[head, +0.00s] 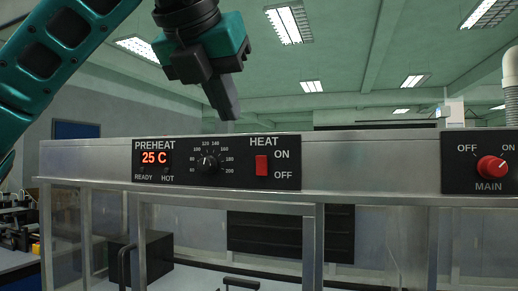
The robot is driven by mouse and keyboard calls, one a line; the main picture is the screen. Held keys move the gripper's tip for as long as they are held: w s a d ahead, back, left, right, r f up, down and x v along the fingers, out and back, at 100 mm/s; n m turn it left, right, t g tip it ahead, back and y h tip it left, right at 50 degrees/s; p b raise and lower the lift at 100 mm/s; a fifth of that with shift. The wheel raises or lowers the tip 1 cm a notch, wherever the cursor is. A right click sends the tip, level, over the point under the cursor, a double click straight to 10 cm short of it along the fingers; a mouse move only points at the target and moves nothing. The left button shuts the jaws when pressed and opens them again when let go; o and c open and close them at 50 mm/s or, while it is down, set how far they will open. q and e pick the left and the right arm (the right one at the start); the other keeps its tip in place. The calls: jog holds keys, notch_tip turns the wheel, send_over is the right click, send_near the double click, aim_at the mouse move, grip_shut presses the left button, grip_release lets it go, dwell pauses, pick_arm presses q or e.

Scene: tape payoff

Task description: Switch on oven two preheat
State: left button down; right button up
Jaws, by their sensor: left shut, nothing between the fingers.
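A black control panel (189,179) is set in the metal front rail. Its PREHEAT display (154,157) reads 25 C in red. READY and HOT lamps beneath it look dark. A black dial (208,165) sits amid a scale of 60 to 200. A red HEAT rocker switch (262,165) stands between the ON and OFF labels; I cannot tell which side is pressed. My left gripper (229,110) is shut and empty, pointing down above the panel, apart from it, up and left of the switch. My right gripper is not in view. No oven number shows.
A second panel (478,178) at the right edge carries a red MAIN knob (491,168) between OFF and ON. The metal rail (370,165) runs across the view. Framed clear panes hang below it, with a black box (150,262) behind.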

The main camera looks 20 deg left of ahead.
pick_arm(q)
jog(key=p, duration=0.2)
send_near(261, 156)
jog(key=w+f, duration=0.3)
jog(key=f, duration=0.2)
jog(key=shift+w, duration=0.85)
jog(key=shift+w+r, duration=0.25)
jog(key=shift+w, duration=0.3)
jog(key=shift+r, duration=0.15)
